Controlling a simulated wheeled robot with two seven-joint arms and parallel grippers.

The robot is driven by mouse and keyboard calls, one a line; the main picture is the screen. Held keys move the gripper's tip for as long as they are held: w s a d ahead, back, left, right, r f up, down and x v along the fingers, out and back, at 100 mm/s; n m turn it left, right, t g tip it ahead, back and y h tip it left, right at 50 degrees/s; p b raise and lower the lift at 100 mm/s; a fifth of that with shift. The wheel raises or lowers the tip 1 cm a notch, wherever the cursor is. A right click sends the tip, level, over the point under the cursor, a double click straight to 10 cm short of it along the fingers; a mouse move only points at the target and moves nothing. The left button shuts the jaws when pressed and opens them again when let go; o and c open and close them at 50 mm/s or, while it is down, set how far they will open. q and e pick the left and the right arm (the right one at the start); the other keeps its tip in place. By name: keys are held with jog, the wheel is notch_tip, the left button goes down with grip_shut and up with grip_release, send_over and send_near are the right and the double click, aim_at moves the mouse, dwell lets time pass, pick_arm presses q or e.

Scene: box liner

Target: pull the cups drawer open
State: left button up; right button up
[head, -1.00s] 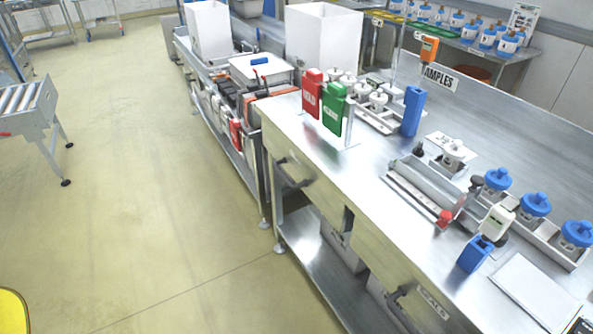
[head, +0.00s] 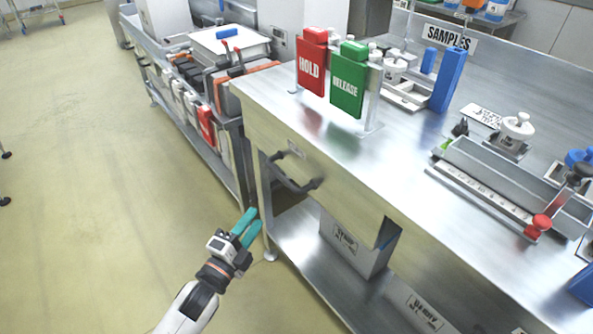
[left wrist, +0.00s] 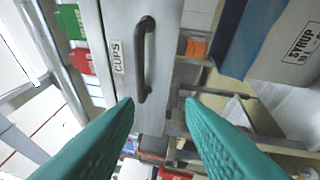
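The cups drawer (head: 330,184) is in the front of the steel bench and looks shut. Its dark bar handle (head: 292,180) sits on the drawer front. In the left wrist view the drawer front (left wrist: 170,20) bears a CUPS label (left wrist: 117,48) beside the black handle (left wrist: 144,60). My left gripper (head: 248,222) has teal fingers and is below and left of the handle, in front of the bench. In the left wrist view its fingers (left wrist: 160,105) are apart and empty, with the handle ahead, not between them. My right gripper is not in view.
Red HOLD (head: 311,68) and green RELEASE (head: 349,85) panels stand on the bench top above the drawer. A lower shelf (head: 300,245) holds boxes (head: 352,245). A metal rack (head: 205,125) adjoins on the left.

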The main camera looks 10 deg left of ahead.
aim_at(280, 174)
pick_arm(q)
jog(key=shift+m+h, duration=0.5)
jog(key=r+x, duration=0.1)
jog(key=x, duration=0.3)
jog(key=r+x, duration=0.1)
jog(key=x, duration=0.3)
jog(key=r+x, duration=0.1)
jog(key=x, duration=0.3)
jog(key=shift+d, duration=0.3)
jog(key=shift+c, duration=0.4)
grip_shut()
